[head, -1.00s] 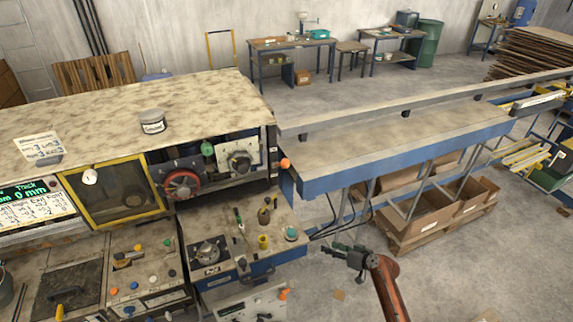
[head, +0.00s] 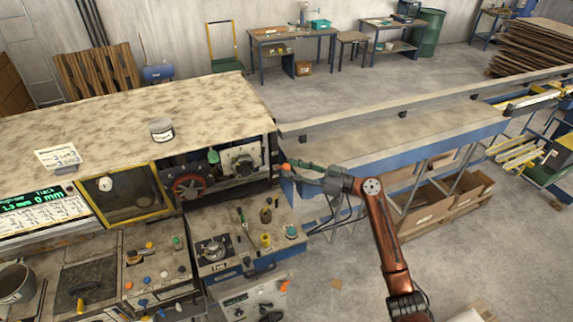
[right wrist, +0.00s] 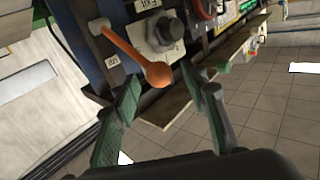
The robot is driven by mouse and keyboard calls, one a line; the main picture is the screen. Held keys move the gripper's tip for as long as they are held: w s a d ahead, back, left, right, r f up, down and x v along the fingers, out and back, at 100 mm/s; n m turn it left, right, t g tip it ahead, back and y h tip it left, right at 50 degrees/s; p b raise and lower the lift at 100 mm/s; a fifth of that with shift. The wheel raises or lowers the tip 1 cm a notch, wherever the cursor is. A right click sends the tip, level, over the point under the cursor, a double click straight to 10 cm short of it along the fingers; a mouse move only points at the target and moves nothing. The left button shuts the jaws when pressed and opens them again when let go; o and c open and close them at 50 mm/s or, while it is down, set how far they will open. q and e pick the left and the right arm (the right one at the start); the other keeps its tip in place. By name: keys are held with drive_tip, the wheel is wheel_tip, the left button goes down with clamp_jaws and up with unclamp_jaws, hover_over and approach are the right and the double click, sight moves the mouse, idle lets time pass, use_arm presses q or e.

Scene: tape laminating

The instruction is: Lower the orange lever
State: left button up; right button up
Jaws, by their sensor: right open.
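The orange lever is an orange arm ending in a round knob, on the machine's right side. In the head view only its knob (head: 285,167) shows clearly, beside the machine's right edge. In the right wrist view the whole lever (right wrist: 131,52) slants from its pivot at upper left to the knob. My right gripper (head: 300,172) is at the knob, coming from the right. In the wrist view my right gripper's green fingers (right wrist: 168,82) are open, with the knob between or just beyond their tips. Contact cannot be told. My left gripper is not in view.
A grey dial (right wrist: 163,34) sits close beside the lever. A blue-edged conveyor table (head: 400,150) runs right from the machine. A control box (head: 250,235) stands below. Another orange knob (head: 284,286) is lower down. Open floor (head: 340,285) lies at the front right.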

drive_tip(key=shift+p+x, duration=0.35)
drive_tip(key=shift+x, duration=0.95)
drive_tip(key=shift+c, duration=0.4)
clamp_jaws()
drive_tip(key=shift+f, duration=0.1)
